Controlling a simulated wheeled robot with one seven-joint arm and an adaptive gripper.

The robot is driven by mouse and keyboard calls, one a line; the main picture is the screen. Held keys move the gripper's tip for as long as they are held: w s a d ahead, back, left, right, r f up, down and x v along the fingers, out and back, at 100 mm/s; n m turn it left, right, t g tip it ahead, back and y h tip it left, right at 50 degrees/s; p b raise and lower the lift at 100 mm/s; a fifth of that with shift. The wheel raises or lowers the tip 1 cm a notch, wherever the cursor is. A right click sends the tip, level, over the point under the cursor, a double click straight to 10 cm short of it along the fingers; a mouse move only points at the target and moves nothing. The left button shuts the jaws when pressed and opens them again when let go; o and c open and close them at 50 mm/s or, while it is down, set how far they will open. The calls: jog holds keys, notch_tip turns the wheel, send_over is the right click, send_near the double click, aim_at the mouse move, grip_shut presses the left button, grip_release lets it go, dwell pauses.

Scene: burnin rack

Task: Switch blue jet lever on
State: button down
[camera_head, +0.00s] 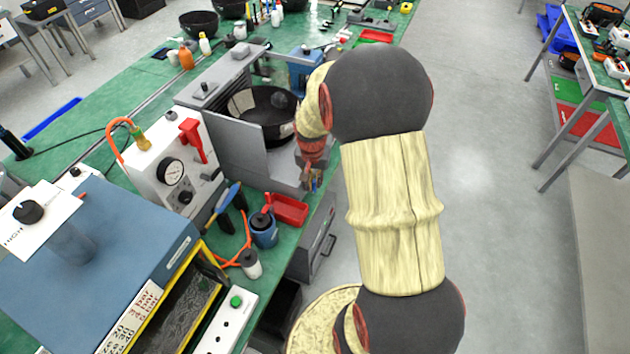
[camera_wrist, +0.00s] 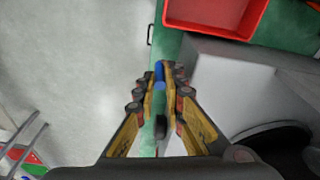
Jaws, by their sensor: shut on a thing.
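My gripper (camera_wrist: 156,90) shows in the wrist view with its two yellow fingers close together around a small blue lever (camera_wrist: 159,72). The blue part shows between the fingertips; the fingers hide much of it, so I cannot tell its setting. In the head view my gripper (camera_head: 312,181) points down at the right front edge of the grey metal station that holds a black bowl (camera_head: 262,108). The lever is too small and covered to make out in the head view.
A red tray (camera_head: 289,209) lies on the green bench just in front of the station; it also shows at the top of the wrist view (camera_wrist: 211,16).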

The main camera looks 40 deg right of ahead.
jog(key=shift+s+a+h+b, duration=0.1)
jog(key=shift+a+h+b, duration=0.05)
jog(key=shift+h+b, duration=0.2)
jog(key=c, duration=2.1)
grip_release()
jog(key=shift+c, duration=0.2)
jog(key=v, duration=1.2)
jog(key=shift+s, duration=0.2)
jog(key=shift+f, duration=0.1)
